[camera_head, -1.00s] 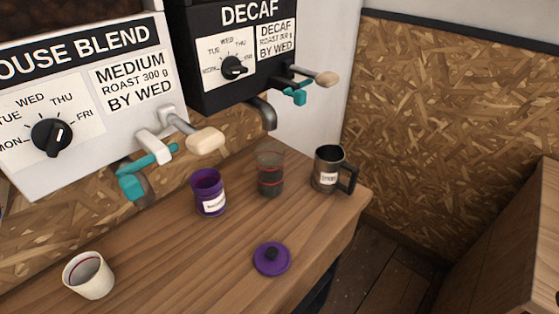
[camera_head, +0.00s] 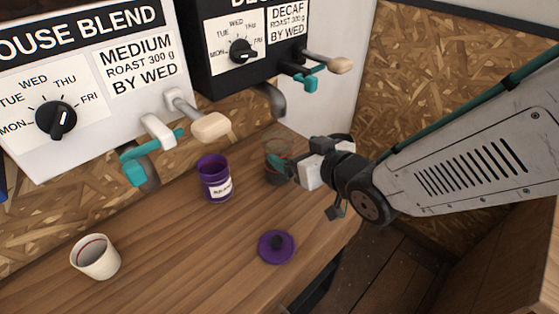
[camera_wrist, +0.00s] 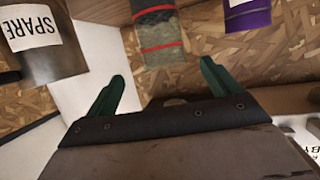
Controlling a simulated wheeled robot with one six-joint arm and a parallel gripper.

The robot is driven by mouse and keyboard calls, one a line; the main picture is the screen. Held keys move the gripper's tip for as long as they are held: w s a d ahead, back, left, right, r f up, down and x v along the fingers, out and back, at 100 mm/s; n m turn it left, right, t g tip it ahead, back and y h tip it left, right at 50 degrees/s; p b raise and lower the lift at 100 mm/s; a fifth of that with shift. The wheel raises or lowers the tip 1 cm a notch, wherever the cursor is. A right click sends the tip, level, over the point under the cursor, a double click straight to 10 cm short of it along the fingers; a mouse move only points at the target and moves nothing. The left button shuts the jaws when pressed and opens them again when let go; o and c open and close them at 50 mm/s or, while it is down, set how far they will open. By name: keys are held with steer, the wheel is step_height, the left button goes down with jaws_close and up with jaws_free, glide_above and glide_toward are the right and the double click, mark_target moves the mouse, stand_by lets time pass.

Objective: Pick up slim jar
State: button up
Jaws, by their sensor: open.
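The slim jar (camera_head: 277,149) is a clear, narrow jar with red bands and grey-green contents, standing on the wooden counter. My gripper (camera_head: 283,166) is in front of it and hides part of it in the head view. In the wrist view the slim jar (camera_wrist: 160,32) shows at the top middle, just beyond the gap between the two green fingers. My gripper (camera_wrist: 160,85) is open there, with nothing between its fingers.
A purple canister (camera_head: 215,178) stands left of the jar, its purple lid (camera_head: 277,247) lying nearer. A white cup (camera_head: 95,258) is at the left. Dispenser spouts (camera_head: 210,126) overhang the counter.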

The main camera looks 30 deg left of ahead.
mark_target(271, 139)
steer(key=x, duration=0.7)
steer(key=shift+s+a, duration=0.1)
steer(key=shift+a, duration=0.35)
steer(key=c, duration=1.6)
steer(key=shift+r, duration=0.1)
steer(key=shift+c, duration=0.2)
